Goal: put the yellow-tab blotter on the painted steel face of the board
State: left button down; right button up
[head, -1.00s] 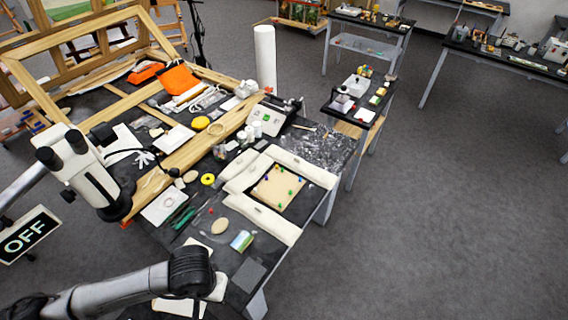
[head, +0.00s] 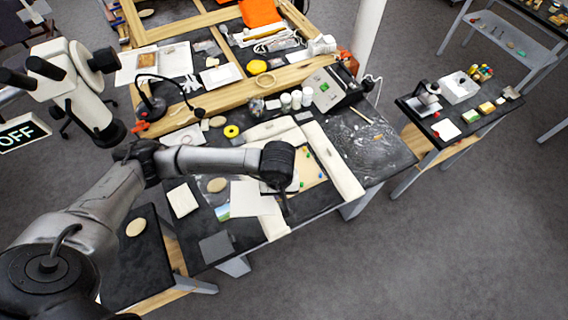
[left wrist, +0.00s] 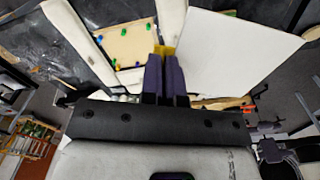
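In the left wrist view, my left gripper (left wrist: 165,75) is shut on the yellow tab (left wrist: 164,50) of a white sheet, the yellow-tab blotter (left wrist: 230,50), which extends to the right. In the head view, the blotter (head: 250,198) shows beside my left wrist, over the table's front part; the fingertips are mostly hidden. The board (head: 314,172) is a pale panel with coloured pins, partly covered by my wrist. In the wrist view, the board (left wrist: 124,45) lies left of the fingers, and the blotter appears apart from its pinned area. My right gripper is not in view.
Off-white padded bars (head: 335,163) surround the board. A microscope (head: 75,85) stands at the left. A grey device (head: 330,88) and small jars (head: 296,99) stand behind the board. A grey square (head: 216,247) and a cream pad (head: 182,200) lie at the front left.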

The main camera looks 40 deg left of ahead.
pick_arm(q)
jog(key=shift+w+a+f+m+b, duration=2.5)
jog(key=shift+f+m, duration=1.65)
jog(key=shift+m, duration=1.1)
jog(key=shift+w+a+f+m+b, duration=1.95)
jog(key=shift+w+f+m+b, duration=1.05)
jog(key=shift+f+m, duration=1.65)
jog(key=shift+w+a+f+m+b, duration=2.4)
jog(key=shift+f+m+b, duration=0.9)
jog(key=shift+m, duration=2.5)
notch_tip(320, 180, down, 4)
jog(key=b, duration=0.2)
jog(key=shift+w+d+f+b, duration=0.15)
jog(key=shift+f+b, duration=0.05)
jog(key=shift+b, duration=0.15)
jog(key=shift+f+b, duration=0.6)
jog(key=shift+f, duration=0.1)
jog(key=shift+f, duration=0.45)
